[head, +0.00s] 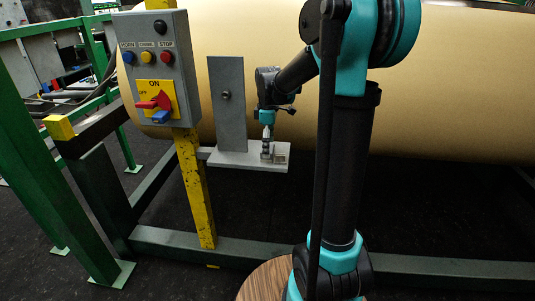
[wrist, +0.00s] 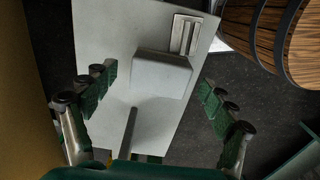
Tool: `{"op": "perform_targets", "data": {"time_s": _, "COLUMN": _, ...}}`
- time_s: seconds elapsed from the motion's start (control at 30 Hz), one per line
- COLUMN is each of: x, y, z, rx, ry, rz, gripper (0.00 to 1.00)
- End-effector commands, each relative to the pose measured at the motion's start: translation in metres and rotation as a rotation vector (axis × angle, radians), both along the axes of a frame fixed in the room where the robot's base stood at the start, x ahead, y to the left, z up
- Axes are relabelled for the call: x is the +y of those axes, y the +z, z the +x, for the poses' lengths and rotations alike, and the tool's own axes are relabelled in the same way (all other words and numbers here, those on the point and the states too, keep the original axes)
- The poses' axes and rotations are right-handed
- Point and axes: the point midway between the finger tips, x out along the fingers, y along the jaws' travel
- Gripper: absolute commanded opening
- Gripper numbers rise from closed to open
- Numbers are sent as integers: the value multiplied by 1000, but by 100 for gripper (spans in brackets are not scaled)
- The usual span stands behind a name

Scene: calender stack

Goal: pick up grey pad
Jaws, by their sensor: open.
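The grey pad (wrist: 160,76) appears to be the pale block on a light grey shelf (wrist: 112,40). In the wrist view it lies between the two green-padded fingers of my gripper (wrist: 157,82). The fingers are spread, with a gap on each side of the block, and do not touch it. In the head view my gripper (head: 267,150) points down over the right end of the small shelf (head: 252,164). A small grey block (head: 281,155) shows there just right of the fingers, and the fingers partly hide that spot.
A slotted metal piece (wrist: 186,34) lies just beyond the block. A thin metal bar (wrist: 128,128) shows nearer my palm. An upright grey plate (head: 228,105) stands behind the shelf. A control box (head: 159,65) is at left, and a large tan roll (head: 435,95) lies behind.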

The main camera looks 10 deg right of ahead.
Motion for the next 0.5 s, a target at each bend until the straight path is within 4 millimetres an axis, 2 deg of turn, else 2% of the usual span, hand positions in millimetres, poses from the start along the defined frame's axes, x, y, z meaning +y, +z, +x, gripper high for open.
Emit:
{"op": "perform_targets", "data": {"time_s": 0.13, "x": -1, "y": -15, "z": 0, "rx": 0, "ry": -1, "rz": 0, "gripper": 84}}
{"op": "perform_targets", "data": {"time_s": 0.4, "x": -1, "y": -18, "z": 0, "rx": 0, "ry": -1, "rz": 0, "gripper": 84}}
{"op": "perform_targets", "data": {"time_s": 0.5, "x": -1, "y": -17, "z": 0, "rx": 0, "ry": -1, "rz": 0, "gripper": 73}}
